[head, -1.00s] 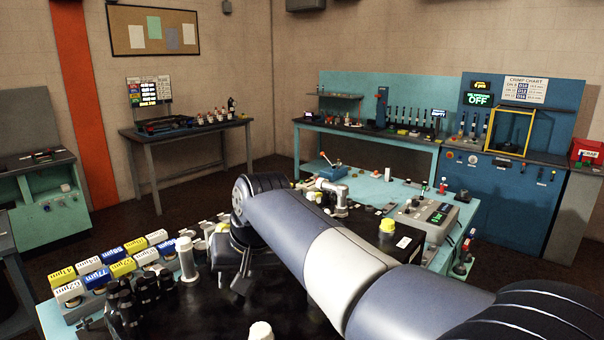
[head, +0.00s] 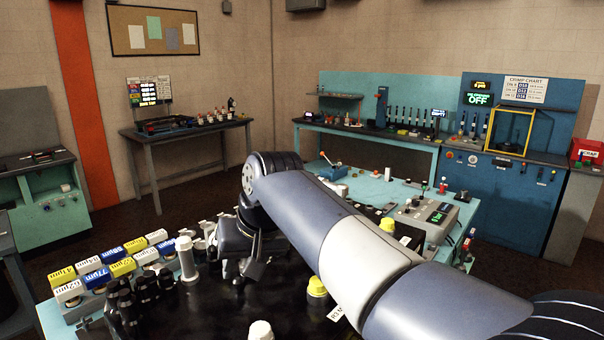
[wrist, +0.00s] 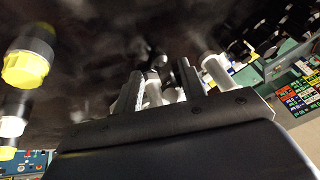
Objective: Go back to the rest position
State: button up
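My arm reaches across the work table from the lower right in the head view. My gripper (head: 243,272) hangs at its end, pointing down over the black table surface, partly hidden by the wrist. In the wrist view its two dark fingers (wrist: 158,88) stand apart. Pale metal pieces show between and beside them, and none appears clearly gripped. A pale upright cylinder (wrist: 215,70) stands just right of the fingers; a pale cylinder with a cap (head: 187,260) also stands left of the gripper in the head view.
Several labelled boxes (head: 96,278) and black fittings (head: 130,295) stand at the table's left. Yellow-capped parts (head: 317,287) are close beside my arm. A control box (head: 428,217) sits at the right. Benches line the walls, with open floor between.

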aim_at(235, 280)
jog(key=x, duration=0.3)
jog(key=shift+a+f, duration=0.1)
jog(key=shift+f, duration=0.2)
jog(key=shift+a+r+m+h, duration=0.1)
jog(key=shift+a+m+h, duration=0.25)
jog(key=shift+m, duration=0.45)
jog(key=shift+w+a+m+t, duration=0.15)
jog(key=shift+a+m+t, duration=0.2)
jog(key=shift+m, duration=0.25)
jog(key=shift+b, duration=0.4)
